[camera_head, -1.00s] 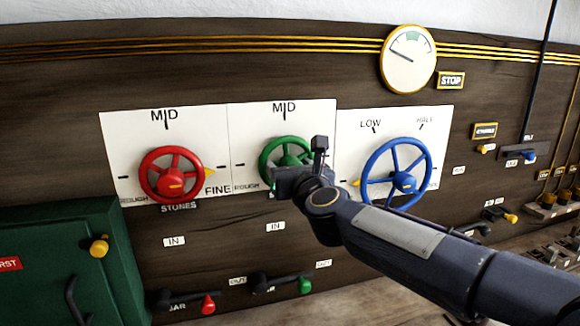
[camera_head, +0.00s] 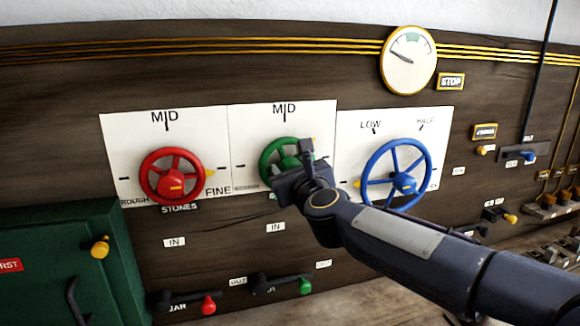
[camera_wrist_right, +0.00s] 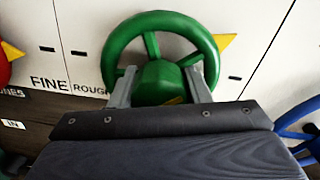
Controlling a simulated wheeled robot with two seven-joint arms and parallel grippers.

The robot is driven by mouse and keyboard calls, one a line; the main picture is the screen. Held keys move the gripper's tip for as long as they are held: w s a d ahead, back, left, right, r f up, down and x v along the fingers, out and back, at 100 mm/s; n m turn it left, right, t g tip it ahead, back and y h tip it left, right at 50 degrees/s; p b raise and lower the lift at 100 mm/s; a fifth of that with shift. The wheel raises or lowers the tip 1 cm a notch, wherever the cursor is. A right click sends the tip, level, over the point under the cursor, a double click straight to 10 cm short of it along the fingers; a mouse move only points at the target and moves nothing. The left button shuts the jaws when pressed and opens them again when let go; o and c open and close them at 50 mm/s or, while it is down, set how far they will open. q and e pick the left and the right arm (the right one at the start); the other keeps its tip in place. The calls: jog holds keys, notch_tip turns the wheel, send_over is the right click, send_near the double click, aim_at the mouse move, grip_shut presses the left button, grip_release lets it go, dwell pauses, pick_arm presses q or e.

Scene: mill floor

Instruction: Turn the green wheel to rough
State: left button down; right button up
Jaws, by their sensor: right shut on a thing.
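The green wheel (camera_head: 274,157) is mounted on a white card with MID at its top and ROUGH at its lower left. My right gripper (camera_head: 296,168) covers its lower right part in the head view. In the right wrist view my right gripper (camera_wrist_right: 161,90) has its fingers on either side of the hub of the green wheel (camera_wrist_right: 124,38), shut on it. A yellow pointer (camera_wrist_right: 224,41) stands at the rim's upper right in that view. My left gripper is not in view.
A red wheel (camera_head: 150,165) is to the left, and a blue wheel (camera_head: 369,165) is close on the right behind my arm. Below are a red-knobbed lever (camera_head: 208,305) and a green-knobbed lever (camera_head: 305,286). A dark green box (camera_head: 100,225) stands at lower left.

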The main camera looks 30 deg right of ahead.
jog(key=n, duration=0.3)
jog(key=shift+n+p, duration=0.4)
jog(key=n+p, duration=0.1)
jog(key=n, duration=0.2)
jog(key=shift+n, duration=0.3)
jog(key=n+p, duration=0.1)
jog(key=n, duration=0.2)
jog(key=shift+a+n, duration=0.1)
jog(key=shift+n, duration=0.2)
jog(key=n+p, duration=0.1)
jog(key=n, duration=0.2)
jog(key=shift+f+n, duration=0.1)
jog(key=shift+n, duration=0.2)
jog(key=n+p, duration=0.1)
jog(key=n, duration=0.2)
jog(key=shift+p, duration=0.35)
jog(key=n+p, duration=0.1)
jog(key=n, duration=0.3)
jog(key=shift+f, duration=0.1)
jog(key=n+p, duration=0.2)
jog(key=n, duration=0.3)
jog(key=shift+f+n, duration=0.1)
jog(key=shift+n, duration=0.2)
